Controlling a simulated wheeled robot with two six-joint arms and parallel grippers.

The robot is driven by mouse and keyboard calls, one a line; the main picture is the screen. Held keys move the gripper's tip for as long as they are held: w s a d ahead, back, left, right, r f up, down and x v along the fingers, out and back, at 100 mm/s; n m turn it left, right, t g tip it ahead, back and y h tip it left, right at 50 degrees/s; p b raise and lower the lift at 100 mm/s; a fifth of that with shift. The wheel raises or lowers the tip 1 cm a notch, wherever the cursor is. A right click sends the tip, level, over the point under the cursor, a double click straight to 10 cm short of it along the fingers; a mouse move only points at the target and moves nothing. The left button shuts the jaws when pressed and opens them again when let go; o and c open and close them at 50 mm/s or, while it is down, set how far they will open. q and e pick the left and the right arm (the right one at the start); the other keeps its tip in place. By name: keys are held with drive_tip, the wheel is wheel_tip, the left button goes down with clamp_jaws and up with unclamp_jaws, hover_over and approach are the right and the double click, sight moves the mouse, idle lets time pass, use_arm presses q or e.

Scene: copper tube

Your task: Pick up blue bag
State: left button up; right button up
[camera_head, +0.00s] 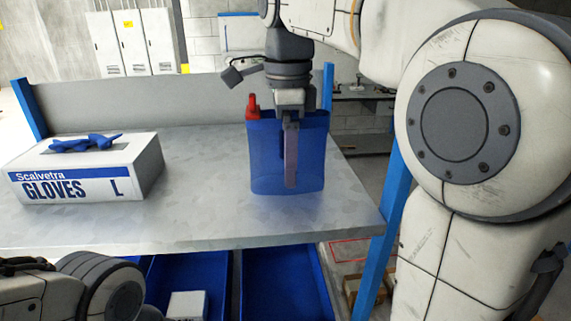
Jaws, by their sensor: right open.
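The blue bag (265,165) stands upright on the grey table (200,215), right of its middle. A red part (252,108) shows at the bag's upper left edge. My right gripper (291,165) points straight down at the bag from above, with a finger in front of its near face. The jaws are open; whether the other finger is inside or behind the bag is hidden. My left arm shows at the lower left, below the table edge, but its gripper is out of view.
A white glove box (90,175) with blue gloves on top stands on the table's left. A panel (190,100) closes the table's back. Blue bins (285,285) sit under the table. A blue post (385,200) stands at the right corner. The table's middle is clear.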

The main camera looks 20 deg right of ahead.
drive_tip(key=c, duration=1.2)
drive_tip(key=shift+c, duration=0.3)
drive_tip(key=shift+r, duration=0.15)
